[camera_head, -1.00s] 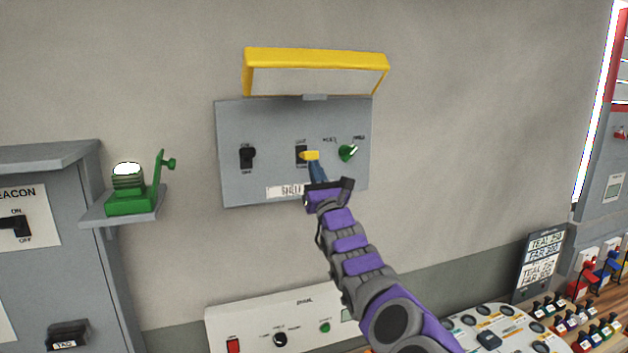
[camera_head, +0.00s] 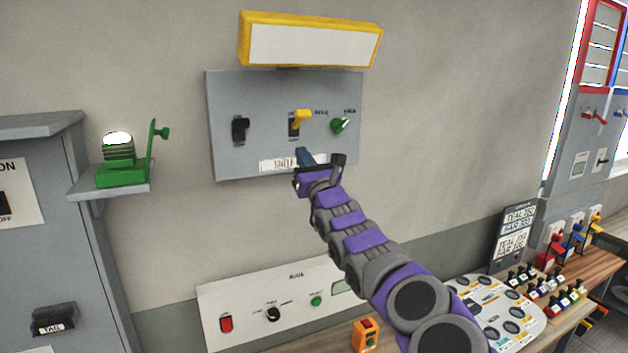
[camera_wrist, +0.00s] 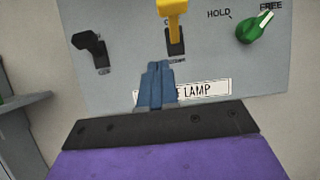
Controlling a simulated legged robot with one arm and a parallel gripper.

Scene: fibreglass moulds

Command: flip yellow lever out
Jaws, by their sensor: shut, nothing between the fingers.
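The yellow lever (camera_head: 301,119) sits in a dark slot in the middle of the grey wall panel (camera_head: 225,100). It sticks out from the slot, with its yellow end at the slot's upper part. It also shows at the top of the wrist view (camera_wrist: 172,22). My gripper (camera_head: 305,155) is just below the lever, in front of the panel's white label, and apart from the lever. In the wrist view its blue fingers (camera_wrist: 155,84) are together with nothing between them, and they hide part of the label.
A black switch (camera_head: 240,129) is left of the lever and a green knob (camera_head: 340,125) is right of it. A yellow-framed sign (camera_head: 312,45) is above the panel. A green lamp (camera_head: 120,160) stands on a shelf to the left. A white control box (camera_head: 250,309) is below.

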